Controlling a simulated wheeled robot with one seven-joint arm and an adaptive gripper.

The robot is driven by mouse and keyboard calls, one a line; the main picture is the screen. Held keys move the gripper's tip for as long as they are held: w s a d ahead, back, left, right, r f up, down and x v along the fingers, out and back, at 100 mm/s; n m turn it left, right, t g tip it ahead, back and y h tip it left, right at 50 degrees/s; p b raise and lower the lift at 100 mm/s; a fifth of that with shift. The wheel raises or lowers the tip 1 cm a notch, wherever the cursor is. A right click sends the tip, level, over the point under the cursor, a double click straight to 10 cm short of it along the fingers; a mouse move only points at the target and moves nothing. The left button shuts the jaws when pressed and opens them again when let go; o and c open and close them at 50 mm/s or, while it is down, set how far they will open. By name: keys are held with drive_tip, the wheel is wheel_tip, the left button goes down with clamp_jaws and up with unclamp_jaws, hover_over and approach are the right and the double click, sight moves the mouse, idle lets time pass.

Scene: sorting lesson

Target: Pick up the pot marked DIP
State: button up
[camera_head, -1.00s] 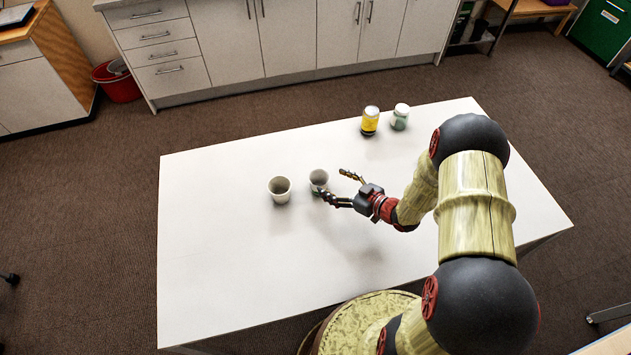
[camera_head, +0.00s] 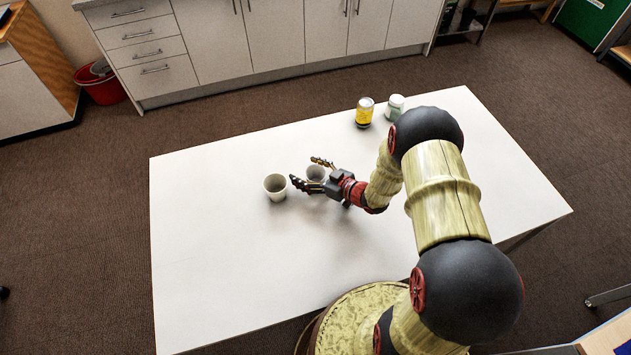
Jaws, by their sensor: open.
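Two small pale pots stand upright on the white table (camera_head: 215,235). The left pot (camera_head: 275,191) is in the open, just left of my fingertips. The right pot (camera_head: 316,173) is between the two fingers of my gripper (camera_head: 304,170), partly hidden by them. The gripper is open, with one finger on the near side of this pot and one on the far side. I cannot tell whether either finger touches it. No DIP marking can be read on either pot from here.
A yellow can (camera_head: 364,113) and a white jar with a green label (camera_head: 395,107) stand together near the table's back edge. The left part of the table is clear. White cabinets (camera_head: 225,40) and a red bucket (camera_head: 103,86) are beyond the table.

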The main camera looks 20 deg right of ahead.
drive_tip(key=shift+w+a, duration=0.1)
drive_tip(key=shift+w, duration=0.05)
drive_tip(key=shift+c, duration=1.1)
drive_tip(key=c, duration=0.6)
drive_tip(key=shift+c, duration=0.3)
